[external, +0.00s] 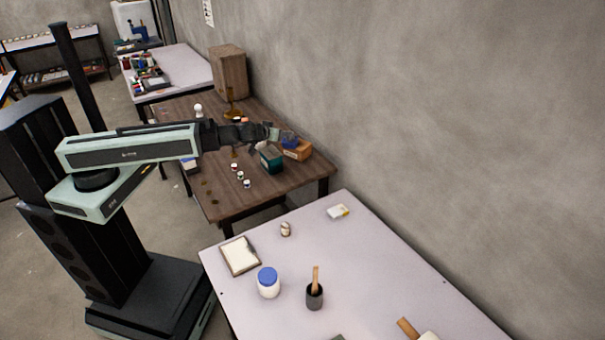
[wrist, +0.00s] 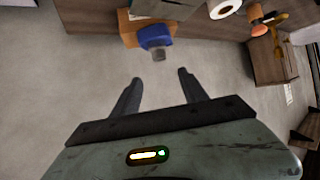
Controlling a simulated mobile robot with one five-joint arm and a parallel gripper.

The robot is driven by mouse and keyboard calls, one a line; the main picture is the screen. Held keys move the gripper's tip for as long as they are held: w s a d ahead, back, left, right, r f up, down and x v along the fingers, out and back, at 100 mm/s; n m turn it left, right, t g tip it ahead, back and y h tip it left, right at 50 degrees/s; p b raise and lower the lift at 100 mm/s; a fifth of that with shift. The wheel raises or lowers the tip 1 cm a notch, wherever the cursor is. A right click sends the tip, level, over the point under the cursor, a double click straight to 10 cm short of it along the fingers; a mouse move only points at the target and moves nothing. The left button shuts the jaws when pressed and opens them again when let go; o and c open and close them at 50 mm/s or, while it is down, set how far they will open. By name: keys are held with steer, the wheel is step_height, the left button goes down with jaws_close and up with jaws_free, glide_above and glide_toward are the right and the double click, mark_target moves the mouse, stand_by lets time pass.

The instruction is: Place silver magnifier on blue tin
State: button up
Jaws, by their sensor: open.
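My gripper (wrist: 160,78) is open, with its two dark fingers apart and nothing between them. In the external view my gripper (external: 275,134) is over the far right part of the brown table. A blue object (wrist: 155,37) with a small grey end is just beyond the fingertips in the wrist view. It sits at an orange-brown box (wrist: 129,27), and the blue object (external: 290,139) and box (external: 299,151) also show in the external view. I cannot tell whether the blue object is the blue tin. I cannot make out the silver magnifier for certain.
A dark teal box (external: 271,159) stands beside the brown box. Several small pots and a tall wooden box (external: 229,72) are on the brown table (external: 225,205). A pale table (external: 375,275) with a blue-lidded jar (external: 268,282) is nearer. The wall is close on the right.

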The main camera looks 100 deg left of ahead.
steer(key=w+d+f+m+h, duration=0.1)
steer(key=d+f+m+h, duration=0.25)
steer(key=d, duration=0.55)
steer(key=w+d+f+m+h, duration=0.1)
steer(key=d+f+m+h, duration=0.3)
steer(key=d, duration=0.6)
steer(key=s+d+f+m+h, duration=0.1)
steer(key=d+m, duration=0.1)
steer(key=d, duration=0.6)
steer(key=s+d+f+m+g+h, duration=0.1)
steer(key=s+d+f+m+h, duration=0.1)
steer(key=d, duration=0.6)
steer(key=s+d+f+m+g+h, duration=0.1)
steer(key=d+m, duration=0.3)
steer(key=d, duration=0.4)
steer(key=shift+s+d+f, duration=0.2)
steer(key=shift+d+f, duration=0.2)
steer(key=shift+f, duration=0.05)
